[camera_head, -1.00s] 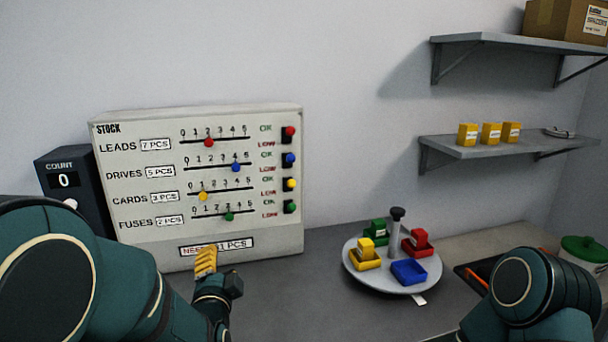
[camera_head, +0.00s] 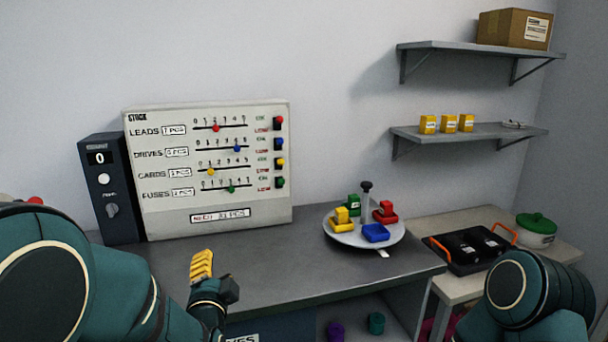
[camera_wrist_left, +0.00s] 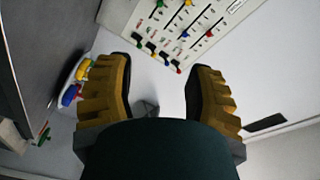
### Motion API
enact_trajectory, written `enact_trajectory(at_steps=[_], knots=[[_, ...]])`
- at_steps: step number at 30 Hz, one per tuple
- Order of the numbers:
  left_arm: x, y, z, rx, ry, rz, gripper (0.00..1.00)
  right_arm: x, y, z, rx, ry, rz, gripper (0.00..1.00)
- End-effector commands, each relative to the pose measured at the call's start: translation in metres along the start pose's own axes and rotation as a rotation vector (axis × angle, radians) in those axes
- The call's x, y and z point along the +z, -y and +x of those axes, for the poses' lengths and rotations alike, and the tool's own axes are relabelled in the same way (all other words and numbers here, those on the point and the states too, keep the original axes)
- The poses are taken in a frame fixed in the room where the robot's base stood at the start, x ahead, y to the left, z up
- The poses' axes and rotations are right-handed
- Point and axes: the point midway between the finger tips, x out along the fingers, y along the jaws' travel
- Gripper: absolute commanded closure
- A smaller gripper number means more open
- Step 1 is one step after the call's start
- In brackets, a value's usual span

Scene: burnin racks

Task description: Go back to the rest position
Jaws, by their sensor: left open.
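My left gripper (camera_head: 201,266) has yellow ridged fingers and is at the front left of the grey bench, in front of the stock panel. In the left wrist view its two fingers (camera_wrist_left: 158,88) stand wide apart with nothing between them. My right arm shows at the lower right of the head view, but its gripper is out of view. The white stock panel (camera_head: 207,165) stands at the back of the bench with coloured sliders and switches. It also shows tilted in the left wrist view (camera_wrist_left: 195,22).
A dark count box (camera_head: 110,188) reading 0 stands left of the panel. A round turntable (camera_head: 352,240) with coloured bins stands on the bench (camera_head: 290,275). A black tray (camera_head: 468,262) and a green-lidded pot (camera_head: 536,230) are at the right. Two wall shelves (camera_head: 470,133) hold boxes.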

Motion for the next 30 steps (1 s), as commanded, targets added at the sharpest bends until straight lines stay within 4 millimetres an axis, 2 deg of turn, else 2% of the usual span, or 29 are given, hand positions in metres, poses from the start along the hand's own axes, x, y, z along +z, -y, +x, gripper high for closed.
enact_trajectory(at_steps=[2, 8, 14, 17, 18, 22, 24, 27, 30], knots=[[0.003, -0.006, 0.0, 0.016, 0.007, -0.008, 0.47, 0.0, 0.0, 0.0, 0.0, 0.001, 0.0, 0.53], [0.033, -0.072, -0.007, 0.218, 0.09, -0.156, 0.47, 0.0, 0.0, 0.0, 0.0, 0.0, 0.0, 0.53], [0.07, -0.149, -0.032, 0.446, 0.24, -0.352, 0.47, 0.0, 0.0, 0.0, 0.0, 0.0, 0.0, 0.53], [0.092, -0.199, -0.059, 0.591, 0.373, -0.495, 0.47, 0.0, 0.0, 0.0, 0.0, 0.0, 0.0, 0.53], [0.102, -0.22, -0.073, 0.653, 0.441, -0.562, 0.47, 0.0, 0.0, 0.0, 0.0, 0.0, 0.0, 0.53], [0.122, -0.28, -0.13, 0.838, 0.689, -0.786, 0.47, 0.0, 0.0, 0.0, 0.0, 0.0, 0.0, 0.53], [0.126, -0.302, -0.16, 0.915, 0.821, -0.894, 0.47, 0.0, 0.0, 0.0, 0.0, 0.0, 0.0, 0.53], [0.127, -0.324, -0.196, 0.995, 0.983, -1.016, 0.47, 0.0, 0.0, 0.0, 0.0, 0.0, 0.0, 0.53], [0.124, -0.335, -0.219, 1.043, 1.097, -1.097, 0.47, 0.0, 0.0, 0.0, 0.0, 0.0, 0.0, 0.53]])
